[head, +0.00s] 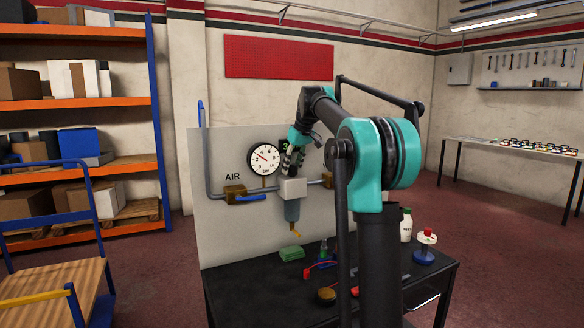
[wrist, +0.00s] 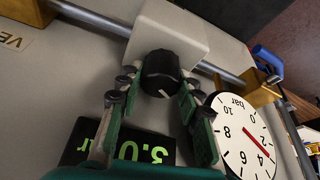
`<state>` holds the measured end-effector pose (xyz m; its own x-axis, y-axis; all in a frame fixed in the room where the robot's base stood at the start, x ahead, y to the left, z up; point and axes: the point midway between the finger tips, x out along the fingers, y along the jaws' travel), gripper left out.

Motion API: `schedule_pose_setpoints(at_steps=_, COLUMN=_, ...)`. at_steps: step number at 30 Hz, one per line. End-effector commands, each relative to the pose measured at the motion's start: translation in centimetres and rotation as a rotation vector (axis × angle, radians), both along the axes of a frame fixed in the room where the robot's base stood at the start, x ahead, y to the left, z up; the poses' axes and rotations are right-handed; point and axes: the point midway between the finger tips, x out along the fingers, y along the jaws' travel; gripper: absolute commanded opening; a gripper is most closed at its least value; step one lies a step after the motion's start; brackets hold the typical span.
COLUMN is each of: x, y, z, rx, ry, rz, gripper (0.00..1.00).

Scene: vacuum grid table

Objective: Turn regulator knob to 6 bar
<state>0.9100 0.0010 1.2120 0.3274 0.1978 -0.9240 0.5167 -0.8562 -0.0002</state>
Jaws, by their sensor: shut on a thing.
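The black regulator knob (wrist: 160,72) sits on a pale regulator body (wrist: 178,32), with a white mark on its rim. My gripper (wrist: 157,82) is shut on the knob, with green fingers on either side. In the head view my gripper (head: 292,160) is at the panel, above the regulator body (head: 293,188), and hides the knob. The round gauge (head: 264,159) has its red needle between 2 and 4, near 3; it also shows in the wrist view (wrist: 240,130). A dark display (wrist: 125,150) reads 3.0 in green digits, seen upside down in the wrist view.
A pipe runs across the grey panel (head: 222,215) with a brass valve and blue handle (head: 250,198) at left.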

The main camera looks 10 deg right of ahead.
Motion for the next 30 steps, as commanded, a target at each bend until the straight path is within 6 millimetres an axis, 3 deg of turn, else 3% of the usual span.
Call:
schedule_pose_setpoints(at_steps=8, x=-0.03, y=0.10, z=0.00, rx=-0.001, ry=-0.001, rz=-0.156, gripper=0.06)
schedule_pose_setpoints(at_steps=30, x=0.04, y=0.09, z=0.02, rx=-0.002, ry=-0.001, rz=-0.828, gripper=0.06)
